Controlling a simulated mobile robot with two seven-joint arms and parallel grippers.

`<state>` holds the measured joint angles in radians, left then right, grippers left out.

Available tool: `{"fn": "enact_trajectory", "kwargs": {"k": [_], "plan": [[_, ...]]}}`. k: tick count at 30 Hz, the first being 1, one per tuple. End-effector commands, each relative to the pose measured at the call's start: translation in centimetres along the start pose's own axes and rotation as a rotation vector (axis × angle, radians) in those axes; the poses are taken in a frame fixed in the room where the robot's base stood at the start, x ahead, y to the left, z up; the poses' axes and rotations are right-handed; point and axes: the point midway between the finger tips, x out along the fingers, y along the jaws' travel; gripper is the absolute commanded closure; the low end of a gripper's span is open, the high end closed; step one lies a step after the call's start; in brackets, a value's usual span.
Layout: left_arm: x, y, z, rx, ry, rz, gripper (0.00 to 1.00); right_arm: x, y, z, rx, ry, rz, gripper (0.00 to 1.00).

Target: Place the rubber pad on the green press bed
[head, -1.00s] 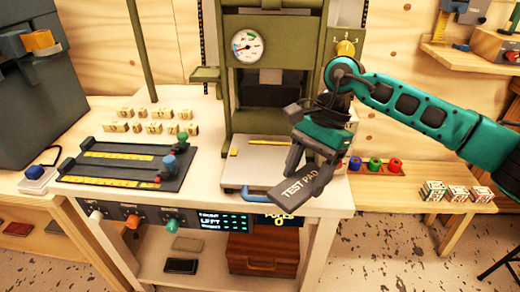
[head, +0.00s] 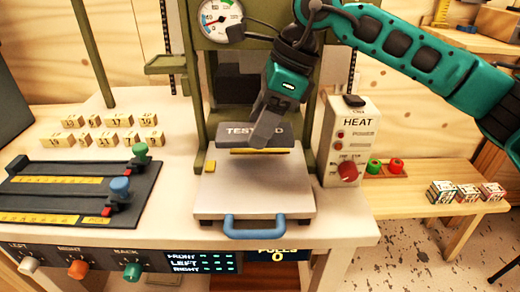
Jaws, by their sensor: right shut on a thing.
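The rubber pad (head: 232,134) is a dark grey slab with "TEST PAD" lettering. It is at the back of the pale press bed plate (head: 255,200), inside the olive-green press frame (head: 198,100). My right gripper (head: 265,128) is shut on the pad's right part, covering some of the lettering. I cannot tell whether the pad touches the plate or hangs just above it. The plate has a blue handle (head: 254,233) at its front, and yellow marks lie near its back. My left gripper is not in view.
A heat control box (head: 350,140) with a red knob stands just right of the press. A dark slider panel (head: 75,190) and several small wooden blocks (head: 110,128) are on the left. A round gauge (head: 220,20) hangs above. The plate's front is clear.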

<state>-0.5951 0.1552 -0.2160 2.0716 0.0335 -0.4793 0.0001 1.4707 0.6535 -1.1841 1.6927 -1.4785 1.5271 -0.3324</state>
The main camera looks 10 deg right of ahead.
Motion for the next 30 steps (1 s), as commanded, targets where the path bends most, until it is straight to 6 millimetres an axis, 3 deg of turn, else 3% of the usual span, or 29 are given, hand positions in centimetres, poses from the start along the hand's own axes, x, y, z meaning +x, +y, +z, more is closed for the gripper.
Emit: {"fn": "enact_trajectory", "kwargs": {"k": [10,30], "plan": [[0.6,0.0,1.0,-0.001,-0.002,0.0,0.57,4.5,0.0,-1.9,-0.002,0.0,0.001,0.75],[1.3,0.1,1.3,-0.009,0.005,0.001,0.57,5.8,0.0,-2.4,-0.002,-0.001,0.0,0.75]]}}
